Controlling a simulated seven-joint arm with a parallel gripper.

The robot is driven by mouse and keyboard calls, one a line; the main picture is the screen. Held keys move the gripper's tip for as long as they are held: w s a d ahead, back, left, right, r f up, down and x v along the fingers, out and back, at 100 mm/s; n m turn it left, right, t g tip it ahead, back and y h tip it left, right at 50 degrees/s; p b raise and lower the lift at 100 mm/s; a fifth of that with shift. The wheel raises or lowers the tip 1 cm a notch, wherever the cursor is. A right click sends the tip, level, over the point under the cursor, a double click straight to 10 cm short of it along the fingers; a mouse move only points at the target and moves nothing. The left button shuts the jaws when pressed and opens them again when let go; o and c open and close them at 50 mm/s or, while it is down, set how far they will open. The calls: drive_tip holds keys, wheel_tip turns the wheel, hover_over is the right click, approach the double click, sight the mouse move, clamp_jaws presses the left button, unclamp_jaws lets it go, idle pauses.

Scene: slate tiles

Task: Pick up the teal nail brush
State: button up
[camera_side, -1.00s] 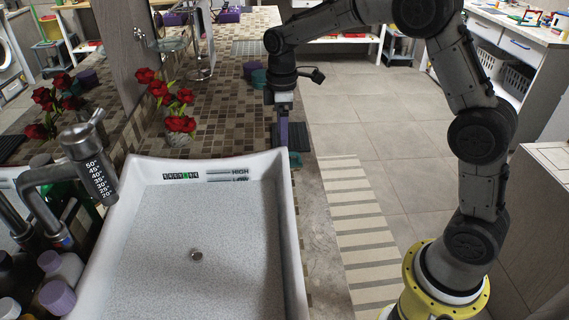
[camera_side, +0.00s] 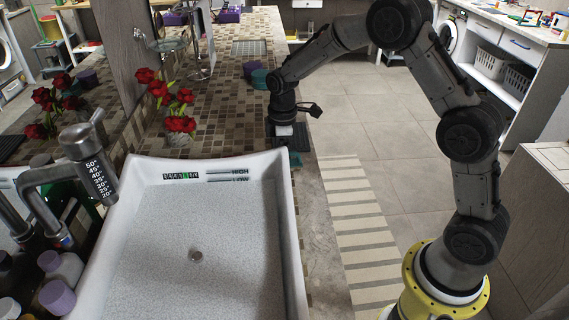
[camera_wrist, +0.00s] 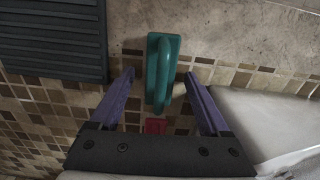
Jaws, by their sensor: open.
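The teal nail brush (camera_wrist: 162,72) lies on the tiled counter in the wrist view, its raised handle facing up. My gripper (camera_wrist: 160,84) is open, with one purple finger on each side of the brush's near part. The fingers look apart from it, and their height above the counter is hard to tell. In the side view my gripper (camera_side: 289,143) is low beside the sink's far right corner. A small bit of the brush (camera_side: 295,159) shows there, the rest hidden by the gripper and the sink rim.
The white sink (camera_side: 285,215) stands close beside the brush; its rim (camera_wrist: 265,115) is right of my gripper. A dark ribbed mat (camera_wrist: 55,38) lies left of the brush. A small red thing (camera_wrist: 155,126) shows between the fingers. Red flowers (camera_side: 180,124) stand farther left.

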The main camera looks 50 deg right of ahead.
clamp_jaws()
drive_tip(key=shift+r, duration=0.1)
